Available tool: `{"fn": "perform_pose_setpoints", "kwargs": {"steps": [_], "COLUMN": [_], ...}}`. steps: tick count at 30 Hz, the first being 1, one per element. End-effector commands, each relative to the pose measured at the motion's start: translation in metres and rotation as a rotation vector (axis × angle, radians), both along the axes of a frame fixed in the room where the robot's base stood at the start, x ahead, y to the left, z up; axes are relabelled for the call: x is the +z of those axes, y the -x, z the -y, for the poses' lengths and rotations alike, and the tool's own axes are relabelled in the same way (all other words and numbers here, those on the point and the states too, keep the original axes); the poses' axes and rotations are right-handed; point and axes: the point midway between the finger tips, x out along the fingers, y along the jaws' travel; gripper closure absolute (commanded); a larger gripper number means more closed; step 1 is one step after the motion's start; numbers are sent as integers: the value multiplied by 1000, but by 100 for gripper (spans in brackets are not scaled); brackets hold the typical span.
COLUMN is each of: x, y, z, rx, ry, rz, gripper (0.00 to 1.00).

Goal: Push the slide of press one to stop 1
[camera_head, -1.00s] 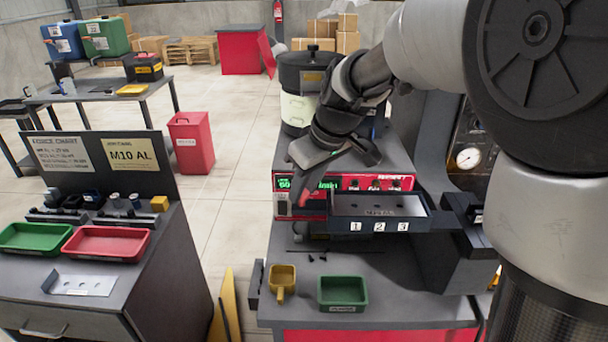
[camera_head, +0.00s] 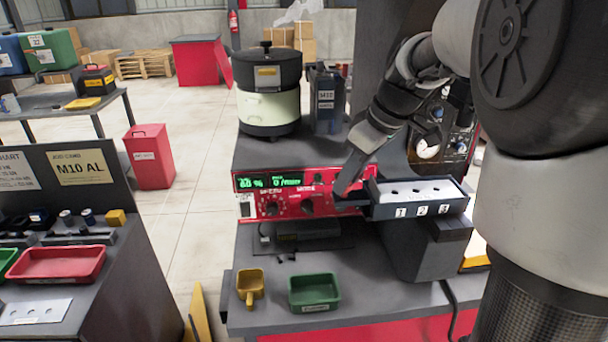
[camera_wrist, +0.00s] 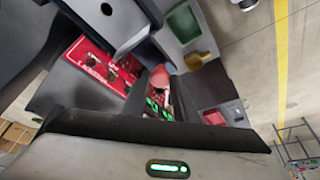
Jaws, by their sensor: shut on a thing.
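The slide of press one is a dark tray (camera_head: 420,207) marked 1, 2 and 3 on its front, with a light strip with several holes inside. It sits at the right of the red control panel. My gripper (camera_head: 345,187) points down at the slide's left end, in front of the panel. It is shut there, apparently on the dark end piece of the slide; the contact is too small to see clearly. In the wrist view a red part (camera_wrist: 160,78) shows at the fingertips, beside the lit display (camera_wrist: 156,103). Which stop the slide is at cannot be told.
The red control panel (camera_head: 285,193) with knobs and display is close behind my gripper. The round bowl feeder (camera_head: 269,105) and a dark canister (camera_head: 326,98) stand above it. A yellow scoop (camera_head: 250,286) and a green tray (camera_head: 314,291) sit on the bench's front.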

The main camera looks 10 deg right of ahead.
Motion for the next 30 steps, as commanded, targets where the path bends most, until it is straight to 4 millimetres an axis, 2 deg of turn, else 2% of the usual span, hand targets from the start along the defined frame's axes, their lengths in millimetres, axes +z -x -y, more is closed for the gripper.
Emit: {"fn": "perform_pose_setpoints", "kwargs": {"steps": [1, 3, 9, 12, 18, 28, 29, 30], "x": [-1, -1, 0, 0, 0, 1, 1, 1], "y": [0, 1, 2, 2, 2, 2, 2, 2], "z": [15, 29, 58, 66, 73, 73, 73, 73], "rx": [-8, -8, -6, -4, -3, -2, -2, -1], "ry": [4, 4, 3, 3, 2, 2, 2, 3], "rz": [1, 1, 1, 0, 1, 1, 1, 1], "gripper": [100, 100, 100, 100, 100, 100, 71, 64]}}
